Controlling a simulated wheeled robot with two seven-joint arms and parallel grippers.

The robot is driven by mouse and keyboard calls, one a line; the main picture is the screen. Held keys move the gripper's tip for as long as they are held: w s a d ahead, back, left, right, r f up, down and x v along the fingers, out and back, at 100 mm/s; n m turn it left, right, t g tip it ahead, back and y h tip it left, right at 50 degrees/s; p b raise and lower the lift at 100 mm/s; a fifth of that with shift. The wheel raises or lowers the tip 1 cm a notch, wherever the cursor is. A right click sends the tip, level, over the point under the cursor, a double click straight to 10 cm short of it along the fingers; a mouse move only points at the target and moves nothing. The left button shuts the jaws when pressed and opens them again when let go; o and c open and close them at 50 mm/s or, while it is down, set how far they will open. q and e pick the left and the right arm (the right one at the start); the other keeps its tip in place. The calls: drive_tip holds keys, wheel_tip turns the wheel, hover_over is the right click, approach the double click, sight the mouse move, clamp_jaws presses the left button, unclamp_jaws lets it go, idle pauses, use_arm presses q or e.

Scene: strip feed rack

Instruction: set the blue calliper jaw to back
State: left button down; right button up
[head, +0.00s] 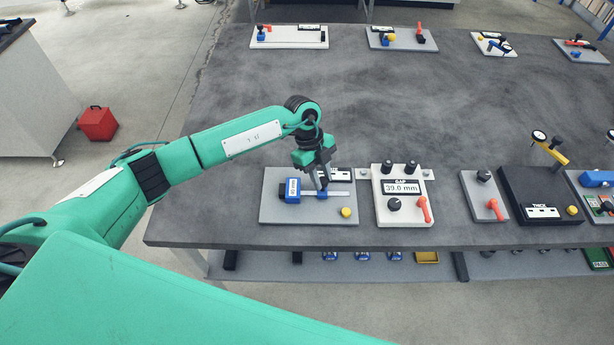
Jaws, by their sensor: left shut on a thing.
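The blue calliper jaw (322,195) sits on a pale rail (340,193) on a grey plate (275,215) near the table's front edge. A larger blue block (292,190) stands at the rail's left end, a little apart from the jaw. My left gripper (323,184) points down over the jaw and is shut on it; its fingers hide part of the jaw's top. A yellow knob (346,212) is on the plate, right of and in front of the jaw. A label behind the rail is partly hidden by the gripper. My right gripper is not in view.
A white gauge box (405,213) reading 39.0 mm, with black knobs and a red lever (424,208), stands close to the right of the plate. Further right are a grey plate (475,190) and a black box (520,190). The table's middle (420,100) is clear.

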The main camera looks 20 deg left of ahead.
use_arm(q)
drive_tip(key=shift+w+d, duration=0.3)
drive_tip(key=shift+d, duration=0.55)
drive_tip(key=shift+a+r, duration=0.1)
drive_tip(key=c, duration=1.4)
unclamp_jaws()
drive_tip(key=shift+o, duration=1.3)
drive_tip(key=shift+d, duration=0.25)
drive_tip(key=shift+a, duration=0.1)
